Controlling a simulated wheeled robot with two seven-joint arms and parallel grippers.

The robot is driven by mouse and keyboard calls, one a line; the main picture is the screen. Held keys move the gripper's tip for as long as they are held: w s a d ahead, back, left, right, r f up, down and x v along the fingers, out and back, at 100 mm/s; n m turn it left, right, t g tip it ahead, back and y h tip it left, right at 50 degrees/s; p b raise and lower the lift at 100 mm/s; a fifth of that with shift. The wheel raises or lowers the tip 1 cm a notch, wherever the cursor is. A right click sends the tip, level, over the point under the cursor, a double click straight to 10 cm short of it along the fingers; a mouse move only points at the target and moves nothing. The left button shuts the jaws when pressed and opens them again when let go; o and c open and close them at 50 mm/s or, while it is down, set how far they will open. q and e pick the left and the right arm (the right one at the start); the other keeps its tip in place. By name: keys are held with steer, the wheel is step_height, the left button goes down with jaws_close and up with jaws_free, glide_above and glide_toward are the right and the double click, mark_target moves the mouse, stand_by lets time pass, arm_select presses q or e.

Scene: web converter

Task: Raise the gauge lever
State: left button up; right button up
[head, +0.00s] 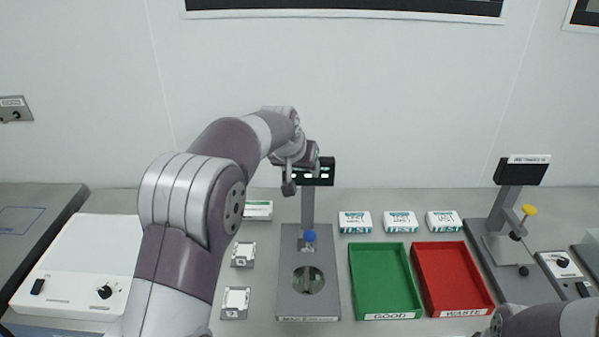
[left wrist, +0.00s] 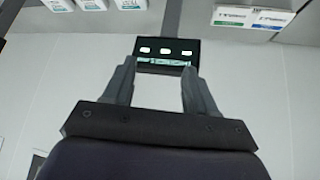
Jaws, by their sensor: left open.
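A grey gauge stand (head: 292,250) is in the middle of the bench in the head view, with a round opening in its base and a blue knob (head: 310,236) on its column. Its black display (head: 322,177) has three lit marks. A second stand (head: 503,255) at the right has a black head and a yellow knob (head: 529,210). Which knob belongs to the gauge lever is unclear. My left gripper (head: 300,176) is above the middle stand, beside its display. In the left wrist view its open jaws (left wrist: 160,74) hold nothing, with the display (left wrist: 166,52) beyond them.
A green tray (head: 357,308) and a red tray (head: 430,303) lie right of the middle stand, with white-green boxes (head: 400,222) behind. Small white blocks (head: 236,300) lie left of it. A white control box (head: 62,295) is at left. My right arm shows at lower right.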

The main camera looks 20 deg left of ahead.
arm_select(q)
steer(key=v, duration=0.2)
steer(key=shift+s+r, duration=0.1)
steer(key=shift+r, duration=0.15)
